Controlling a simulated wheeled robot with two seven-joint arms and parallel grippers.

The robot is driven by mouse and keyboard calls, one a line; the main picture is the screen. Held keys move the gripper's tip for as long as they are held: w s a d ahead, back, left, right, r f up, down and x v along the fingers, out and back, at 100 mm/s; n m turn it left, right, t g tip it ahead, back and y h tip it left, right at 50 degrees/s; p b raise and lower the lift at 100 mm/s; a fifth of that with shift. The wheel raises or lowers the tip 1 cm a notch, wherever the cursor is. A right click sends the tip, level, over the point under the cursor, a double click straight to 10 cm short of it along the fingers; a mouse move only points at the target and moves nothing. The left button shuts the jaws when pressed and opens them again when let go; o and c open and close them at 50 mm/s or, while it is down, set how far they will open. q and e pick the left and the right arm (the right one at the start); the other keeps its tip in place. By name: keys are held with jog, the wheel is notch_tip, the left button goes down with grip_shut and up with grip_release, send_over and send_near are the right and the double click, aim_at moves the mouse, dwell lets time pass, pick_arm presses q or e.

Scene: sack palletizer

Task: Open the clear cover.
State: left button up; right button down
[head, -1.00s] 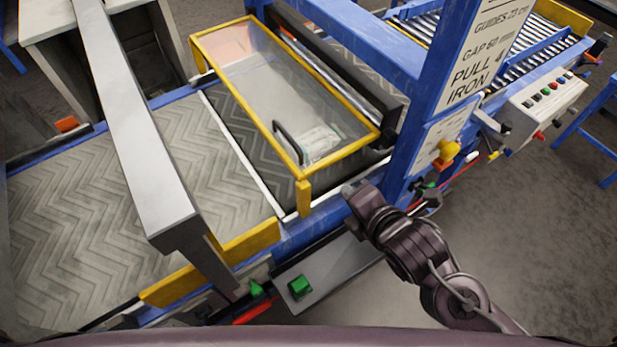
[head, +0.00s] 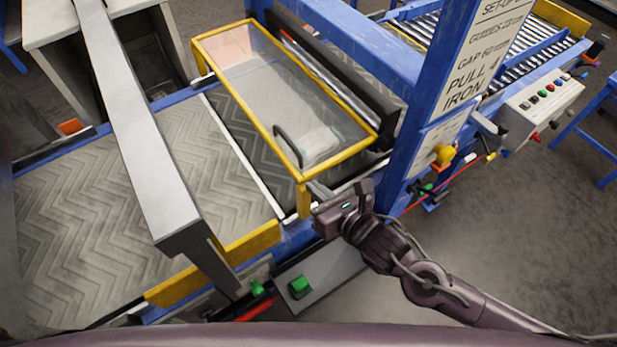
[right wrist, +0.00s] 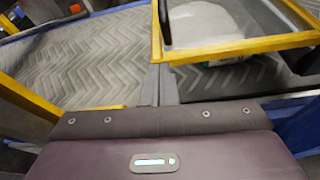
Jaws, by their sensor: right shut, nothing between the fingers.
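The clear cover (head: 300,172) is a transparent panel in a yellow frame with a dark bar handle (head: 287,146). It sits lowered over the dark belt section in the head view. My right gripper (head: 319,190) is shut and empty at the cover's near corner, close to the yellow frame. I cannot tell whether it touches. In the right wrist view the closed fingers (right wrist: 160,84) point at the cover's yellow frame edge (right wrist: 240,47). My left gripper is not in view.
A grey beam (head: 135,130) crosses the chevron belt (head: 70,220) on the left. A blue post (head: 425,110) with a sign stands right of the cover. A control box (head: 535,105) is farther right. A green button (head: 299,286) sits below. A pale object (head: 320,142) shows through the panel.

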jog(key=shift+x, duration=1.2)
jog(key=shift+r, duration=0.1)
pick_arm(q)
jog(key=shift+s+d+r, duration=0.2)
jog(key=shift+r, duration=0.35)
